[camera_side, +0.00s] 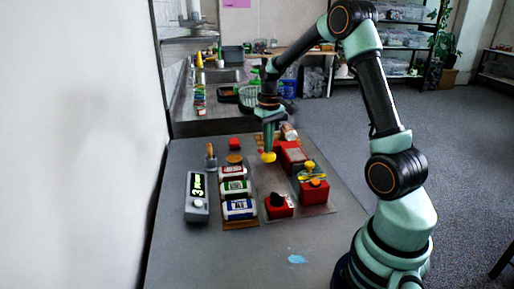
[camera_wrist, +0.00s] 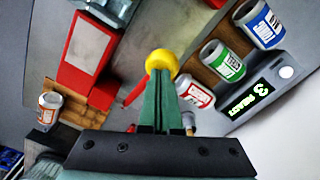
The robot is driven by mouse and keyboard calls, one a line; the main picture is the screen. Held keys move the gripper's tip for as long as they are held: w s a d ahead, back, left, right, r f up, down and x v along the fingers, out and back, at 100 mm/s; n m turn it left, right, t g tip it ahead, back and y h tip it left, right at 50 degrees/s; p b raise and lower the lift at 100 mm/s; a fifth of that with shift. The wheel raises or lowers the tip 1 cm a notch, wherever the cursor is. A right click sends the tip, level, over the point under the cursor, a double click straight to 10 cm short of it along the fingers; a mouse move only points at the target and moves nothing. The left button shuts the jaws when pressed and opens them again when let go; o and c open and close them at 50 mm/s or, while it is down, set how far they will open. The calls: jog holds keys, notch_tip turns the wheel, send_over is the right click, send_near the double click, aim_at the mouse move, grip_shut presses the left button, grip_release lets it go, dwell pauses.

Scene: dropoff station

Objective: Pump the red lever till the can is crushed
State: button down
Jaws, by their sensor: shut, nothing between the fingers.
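My gripper (camera_side: 268,148) points down with its fingers shut and empty. Its tips are at the yellow ball knob (camera_side: 268,157). In the wrist view the fingers (camera_wrist: 160,80) reach to the same knob (camera_wrist: 161,62); I cannot tell if they touch it. A thin red rod (camera_wrist: 134,93), which looks like the lever, runs toward the knob, partly hidden by the fingers. The red press body (camera_side: 293,155) stands just right of the knob in the side view. An orange-and-white can (camera_wrist: 49,106) is on a slatted wooden board (camera_wrist: 70,112); it looks whole.
A wooden rack (camera_side: 240,224) holds red, green and blue labelled cans left of the press. A grey box with a lit display (camera_side: 198,190) showing 3 stands beside it.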

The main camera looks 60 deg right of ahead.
jog(key=shift+f, duration=0.1)
dwell(0.4)
jog(key=shift+s+a+f, duration=0.15)
jog(key=shift+f, duration=0.5)
jog(key=shift+s+a+f, duration=0.15)
jog(key=shift+f, duration=0.45)
